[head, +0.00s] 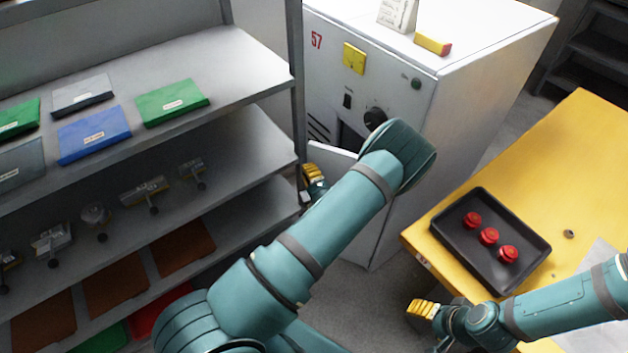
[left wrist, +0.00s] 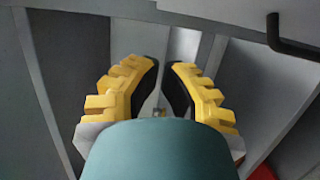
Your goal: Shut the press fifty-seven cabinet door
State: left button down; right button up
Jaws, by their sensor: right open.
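The white press cabinet (head: 460,130) with a red 57 stands at the top middle of the head view. Its door (head: 333,158) stands ajar below the front panel, with a dark opening (head: 350,140) above its edge. My left arm hides much of the door. My left gripper (head: 311,182) is by the door's left part, partly hidden by my arm; I cannot tell if it touches. In the left wrist view its yellow fingers (left wrist: 164,72) nearly meet at the tips, with nothing clearly held. My right gripper (head: 421,310) is open and empty by the yellow table.
The yellow table (head: 590,150) bears a black tray (head: 447,222) with red buttons (head: 489,236). A dark bent bar (left wrist: 290,42) shows in the left wrist view.

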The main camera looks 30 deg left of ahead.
pick_arm(q)
jog(key=w+a, duration=0.2)
jog(key=w+a+b, duration=0.1)
jog(key=w+a, duration=0.1)
jog(key=w, duration=0.1)
jog(key=shift+w+f, duration=0.1)
jog(key=shift+w, duration=0.1)
jog(key=shift+w+a, duration=0.1)
jog(key=shift+w, duration=0.5)
jog(key=shift+w, duration=0.1)
